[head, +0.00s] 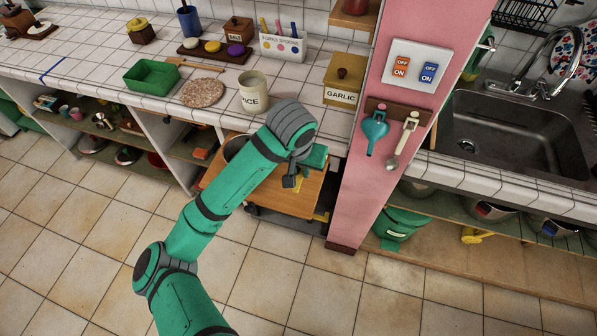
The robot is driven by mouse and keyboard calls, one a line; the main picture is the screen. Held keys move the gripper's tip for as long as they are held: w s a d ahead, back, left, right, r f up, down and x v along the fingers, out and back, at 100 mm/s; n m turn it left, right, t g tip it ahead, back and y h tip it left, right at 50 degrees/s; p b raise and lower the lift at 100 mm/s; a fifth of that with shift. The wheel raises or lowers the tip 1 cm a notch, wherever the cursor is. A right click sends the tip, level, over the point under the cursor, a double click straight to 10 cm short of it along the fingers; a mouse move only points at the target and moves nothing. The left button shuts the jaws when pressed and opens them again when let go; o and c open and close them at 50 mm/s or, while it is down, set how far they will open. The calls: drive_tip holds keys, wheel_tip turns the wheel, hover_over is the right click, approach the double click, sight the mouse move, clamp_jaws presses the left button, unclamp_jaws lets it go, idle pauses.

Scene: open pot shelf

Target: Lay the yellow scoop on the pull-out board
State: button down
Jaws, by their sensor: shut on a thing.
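The pull-out board (312,200) is a flat orange-brown wooden surface below the counter, left of the pink pillar. My gripper (294,181) is over this board, its jaws pointing down and partly hidden by my own wrist. A small yellow part of the scoop (299,185) shows at the jaws, and the gripper is shut on it. Most of the scoop is hidden behind my gripper. I cannot tell whether the scoop touches the board.
A metal pot (234,146) stands at the board's left end, partly behind my arm. The RICE jar (253,92) and GARLIC box (343,88) stand above.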

sight(299, 174)
drive_tip(key=w+f, duration=0.1)
drive_tip(key=f, duration=0.1)
drive_tip(key=w+f, duration=0.1)
drive_tip(key=shift+w+a+f, duration=0.25)
drive_tip(key=shift+w+f, duration=0.1)
drive_tip(key=shift+x, duration=1.85)
drive_tip(key=shift+s+a+f, duration=0.15)
drive_tip(key=c, duration=1.8)
unclamp_jaws()
drive_tip(key=v, duration=1.2)
